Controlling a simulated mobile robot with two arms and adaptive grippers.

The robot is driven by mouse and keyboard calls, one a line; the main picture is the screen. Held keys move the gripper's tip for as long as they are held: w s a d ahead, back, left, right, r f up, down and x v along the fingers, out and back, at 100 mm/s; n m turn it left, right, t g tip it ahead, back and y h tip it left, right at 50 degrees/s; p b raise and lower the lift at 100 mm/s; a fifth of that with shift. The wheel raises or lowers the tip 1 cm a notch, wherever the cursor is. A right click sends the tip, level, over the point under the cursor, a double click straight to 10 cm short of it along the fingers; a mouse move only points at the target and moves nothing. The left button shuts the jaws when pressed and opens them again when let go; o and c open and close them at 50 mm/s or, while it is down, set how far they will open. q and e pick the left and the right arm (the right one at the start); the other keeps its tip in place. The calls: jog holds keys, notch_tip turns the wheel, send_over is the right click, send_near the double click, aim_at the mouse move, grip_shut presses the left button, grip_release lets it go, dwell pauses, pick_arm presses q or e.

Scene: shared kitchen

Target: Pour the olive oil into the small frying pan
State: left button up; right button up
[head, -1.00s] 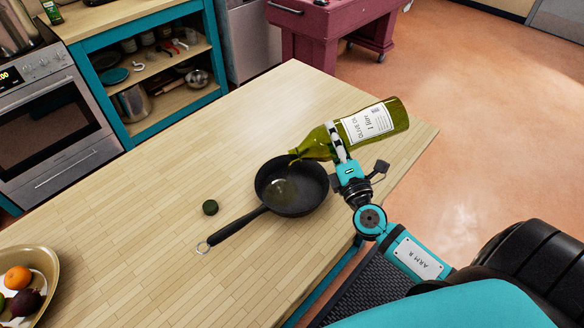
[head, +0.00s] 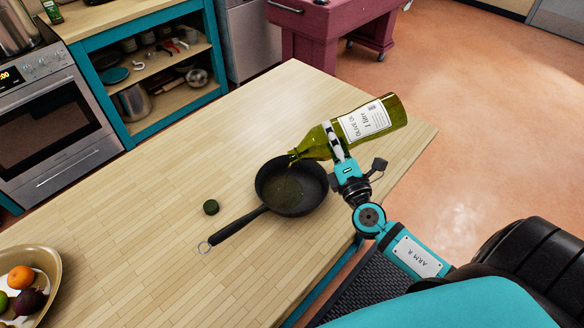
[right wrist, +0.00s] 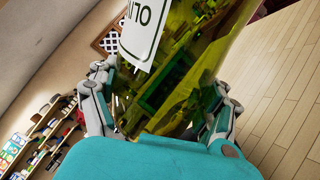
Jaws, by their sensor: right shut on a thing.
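The olive oil bottle (head: 366,119) is green glass with a white label. My right gripper (head: 336,142) is shut on it near the neck. The bottle is tipped, its mouth lower and pointing left over the small frying pan (head: 307,190). The black pan sits on the wooden counter with its handle toward the lower left. A patch of oil shows on the pan's floor. In the right wrist view the bottle (right wrist: 190,75) lies between both fingers of my right gripper (right wrist: 160,105). My left gripper is in neither view.
A small dark green cap (head: 211,207) lies on the counter (head: 150,190) left of the pan. A fruit bowl (head: 50,262) stands at the lower left. The counter behind the pan is clear. An oven (head: 50,120) and shelves stand beyond.

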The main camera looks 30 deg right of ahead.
jog(key=shift+r, duration=0.1)
jog(key=shift+f+b, duration=0.35)
jog(key=f+m+b, duration=0.2)
jog(key=d+f+m+h+b, duration=0.1)
jog(key=f+m+b, duration=0.1)
jog(key=shift+s+d, duration=0.15)
jog(key=shift+s, duration=0.05)
jog(key=shift+d+m, duration=0.15)
jog(key=shift+m, duration=0.65)
jog(key=shift+h, duration=0.4)
jog(key=shift+r, duration=0.1)
